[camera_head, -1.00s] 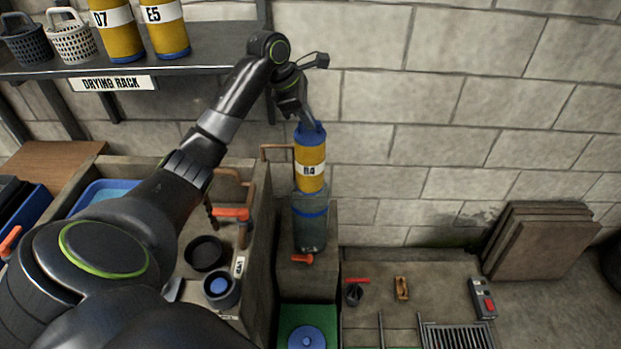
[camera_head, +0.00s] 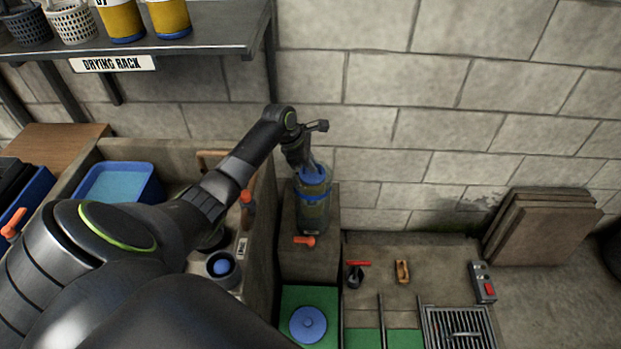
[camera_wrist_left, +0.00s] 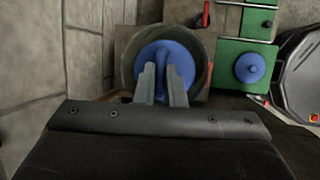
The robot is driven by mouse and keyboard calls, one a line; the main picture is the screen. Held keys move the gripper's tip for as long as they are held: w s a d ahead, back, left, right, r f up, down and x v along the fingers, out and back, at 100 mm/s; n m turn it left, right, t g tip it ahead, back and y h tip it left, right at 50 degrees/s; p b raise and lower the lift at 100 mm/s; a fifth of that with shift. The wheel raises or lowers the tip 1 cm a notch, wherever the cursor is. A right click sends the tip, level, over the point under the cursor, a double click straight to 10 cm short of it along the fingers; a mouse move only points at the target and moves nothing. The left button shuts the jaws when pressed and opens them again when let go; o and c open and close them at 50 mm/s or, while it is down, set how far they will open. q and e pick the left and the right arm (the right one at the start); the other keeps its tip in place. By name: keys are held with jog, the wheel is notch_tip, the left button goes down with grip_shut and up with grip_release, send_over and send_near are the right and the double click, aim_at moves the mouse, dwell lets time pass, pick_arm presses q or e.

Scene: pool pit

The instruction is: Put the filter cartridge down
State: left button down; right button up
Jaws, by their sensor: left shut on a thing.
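The filter cartridge (camera_head: 316,174) is upright inside the clear housing (camera_head: 313,218) on the concrete block; its blue top shows near the housing's rim, and its yellow body is mostly hidden by the wall. My left gripper (camera_head: 306,164) reaches down from above and is shut on the cartridge's blue top. In the left wrist view, the two fingers (camera_wrist_left: 163,82) pinch the raised blue handle, and the round blue cap (camera_wrist_left: 150,56) sits within the housing's round rim (camera_wrist_left: 128,62). I cannot tell whether the cartridge rests on the bottom. My right gripper is not in view.
A blue lid (camera_head: 308,324) lies on a green mat in front of the block. A red-handled valve (camera_head: 304,241) sticks out below the housing. A drying rack shelf (camera_head: 200,42) with cartridges and baskets is at upper left. A blue tub (camera_head: 118,182) stands in the sink.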

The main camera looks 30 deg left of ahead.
aim_at(308, 175)
pick_arm(q)
notch_tip(308, 175, down, 3)
jog(key=shift+r, duration=0.1)
jog(key=shift+f+b, duration=0.3)
jog(key=shift+f, duration=1.65)
jog(key=c, duration=1.5)
grip_release()
jog(key=shift+r, duration=0.3)
jog(key=p+v, duration=0.1)
jog(key=v, duration=1)
jog(key=shift+s+a+r, duration=0.15)
jog(key=shift+s+r, duration=0.05)
jog(key=shift+s, duration=0.05)
